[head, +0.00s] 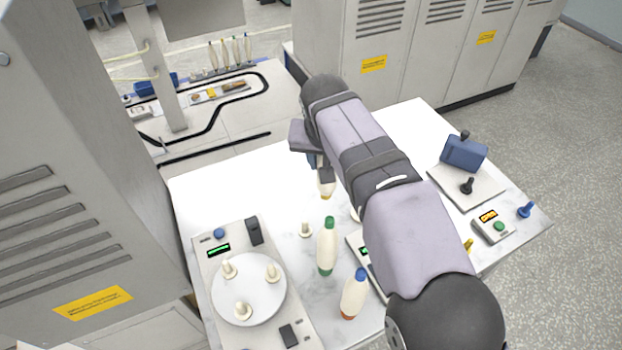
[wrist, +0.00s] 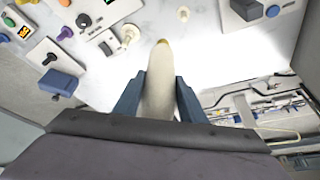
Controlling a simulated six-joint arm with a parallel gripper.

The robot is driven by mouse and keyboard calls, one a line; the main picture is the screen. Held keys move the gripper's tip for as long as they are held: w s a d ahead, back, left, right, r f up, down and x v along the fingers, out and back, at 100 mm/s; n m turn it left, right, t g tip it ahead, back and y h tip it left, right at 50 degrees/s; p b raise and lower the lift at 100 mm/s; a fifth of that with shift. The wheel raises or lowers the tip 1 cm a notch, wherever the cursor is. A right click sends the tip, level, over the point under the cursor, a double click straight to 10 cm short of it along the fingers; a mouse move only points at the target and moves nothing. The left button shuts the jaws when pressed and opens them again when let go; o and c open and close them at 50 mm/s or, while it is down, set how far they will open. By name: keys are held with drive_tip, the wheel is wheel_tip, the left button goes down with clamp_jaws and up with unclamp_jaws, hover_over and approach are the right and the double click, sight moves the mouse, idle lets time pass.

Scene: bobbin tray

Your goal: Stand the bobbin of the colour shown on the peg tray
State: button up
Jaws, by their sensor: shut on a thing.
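My gripper (wrist: 160,100) is shut on a cream bobbin (wrist: 158,85) with a yellow tip, seen between its blue jaws in the wrist view. In the head view the held bobbin (head: 327,186) hangs yellow end down near the table's far side, partly hidden by my arm. A bobbin with a green top (head: 326,246) and a bobbin with a blue top and brown-orange base (head: 354,293) stand on the table. The round white peg tray (head: 249,310) at the left carries three cream pegs and no bobbin. The colour shown is not clear.
A small cream peg (head: 305,230) stands beside the green-topped bobbin. A panel with a green display (head: 219,250) holds the tray. A box with an orange display (head: 488,216) and a blue block (head: 464,153) are at the right. My arm hides the table's middle.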

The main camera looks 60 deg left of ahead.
drive_tip(key=w+d+r+m+b, duration=0.2)
drive_tip(key=w+d+r+b, duration=0.2)
drive_tip(key=w+d+r, duration=0.4)
drive_tip(key=d+f+m+t+h+b, duration=0.1)
drive_tip(key=d+f+m, duration=0.2)
drive_tip(key=d+f, duration=0.5)
drive_tip(key=d, duration=0.4)
drive_tip(key=shift+w+d+f+h, duration=0.15)
drive_tip(key=shift+d+h, duration=0.05)
drive_tip(key=shift+h, duration=0.1)
drive_tip(key=shift+f, duration=0.15)
